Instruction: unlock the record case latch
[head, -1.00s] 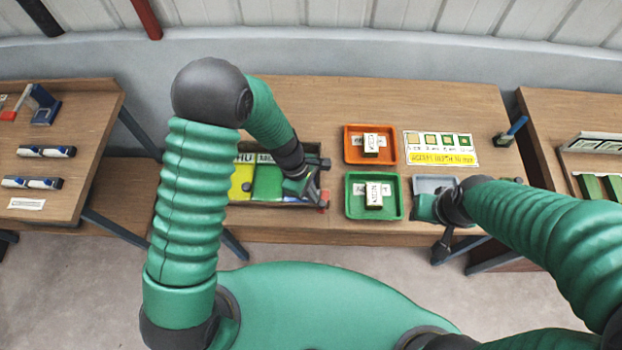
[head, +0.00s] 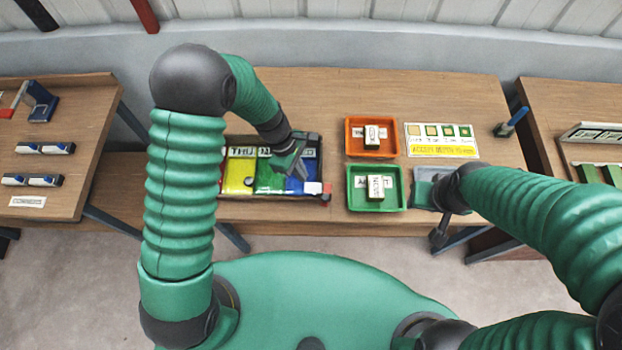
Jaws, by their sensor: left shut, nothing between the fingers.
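The record case (head: 318,145) is a dark-framed box on the middle table, with yellow (head: 238,178), green (head: 268,178) and blue (head: 296,186) panels and white lettered labels along its back. A small white and red piece (head: 314,188) sits at its front right corner; it may be the latch, but its state is too small to tell. My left gripper (head: 294,170) is shut and empty over the blue and green panels, left of that piece. My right gripper (head: 438,232) is at the table's front edge, right of the green tray; its fingers are unclear.
An orange tray (head: 348,151) and a green tray (head: 352,204) each hold a labelled block. A chart card (head: 442,140) lies at the back right, with a blue-topped stand (head: 512,122) beyond it. A grey tray (head: 424,188) is partly behind my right arm.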

